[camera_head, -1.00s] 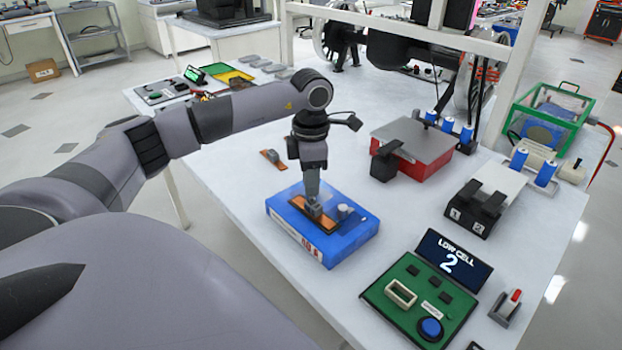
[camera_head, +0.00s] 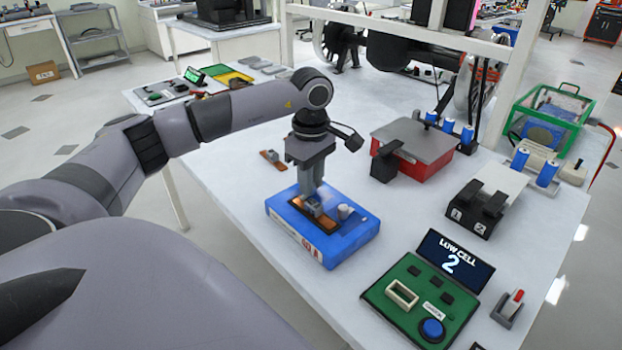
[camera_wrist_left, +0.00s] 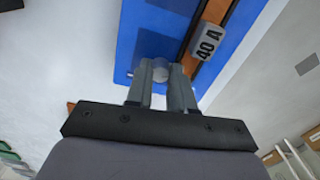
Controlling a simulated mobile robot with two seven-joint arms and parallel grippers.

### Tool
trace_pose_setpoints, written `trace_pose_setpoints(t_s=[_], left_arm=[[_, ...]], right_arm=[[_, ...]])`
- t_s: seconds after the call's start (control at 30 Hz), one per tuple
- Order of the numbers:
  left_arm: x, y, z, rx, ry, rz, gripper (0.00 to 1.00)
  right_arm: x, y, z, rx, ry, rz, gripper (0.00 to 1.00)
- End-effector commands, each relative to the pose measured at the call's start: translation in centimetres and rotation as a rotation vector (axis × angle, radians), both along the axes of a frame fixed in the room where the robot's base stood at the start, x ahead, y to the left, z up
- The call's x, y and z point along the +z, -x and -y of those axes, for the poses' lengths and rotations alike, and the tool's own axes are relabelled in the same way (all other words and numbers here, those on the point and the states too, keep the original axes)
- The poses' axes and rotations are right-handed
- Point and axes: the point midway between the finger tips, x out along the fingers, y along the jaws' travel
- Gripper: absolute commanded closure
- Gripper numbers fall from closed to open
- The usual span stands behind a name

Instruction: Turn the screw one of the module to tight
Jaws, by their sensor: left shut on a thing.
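The blue module (camera_head: 345,243) lies on the white table, with an orange strip (camera_head: 325,224) along its top. A grey block marked "40 A" sits on the strip, clear in the left wrist view (camera_wrist_left: 207,42). My left gripper (camera_head: 312,200) points down at the module's top. In the left wrist view its fingers are shut on a small round, pale screw (camera_wrist_left: 161,70) beside the strip. The fingers and block largely hide that screw in the head view. My right gripper is out of view.
A spare orange strip with a grey block (camera_head: 272,158) lies behind the module. A red box (camera_head: 420,165) stands right of the arm. A green panel (camera_head: 395,300) with a "LOW CELL 2" display (camera_head: 452,264) is at front right. The table between is clear.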

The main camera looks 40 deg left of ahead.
Motion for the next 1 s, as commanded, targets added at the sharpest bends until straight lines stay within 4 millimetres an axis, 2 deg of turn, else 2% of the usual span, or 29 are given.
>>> trace_pose_setpoints(t_s=[0.3, 0.8, 0.83, 0.9, 1.0], left_arm=[[0.22, -0.10, -0.06, -0.105, 0.001, 0.006, 1.00], [0.24, -0.12, -0.07, -0.122, 0.001, 0.006, 1.00], [0.25, -0.12, -0.07, -0.121, 0.001, 0.006, 0.71], [0.23, -0.11, -0.07, -0.121, 0.001, 0.006, 0.52], [0.17, -0.08, -0.05, -0.122, 0.000, 0.004, 0.52]], right_arm=[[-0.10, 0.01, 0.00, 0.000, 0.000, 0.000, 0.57], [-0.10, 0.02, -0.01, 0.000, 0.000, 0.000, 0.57], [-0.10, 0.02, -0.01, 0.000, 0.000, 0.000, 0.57], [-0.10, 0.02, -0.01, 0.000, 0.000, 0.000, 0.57], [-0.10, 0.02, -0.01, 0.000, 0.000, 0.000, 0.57]])
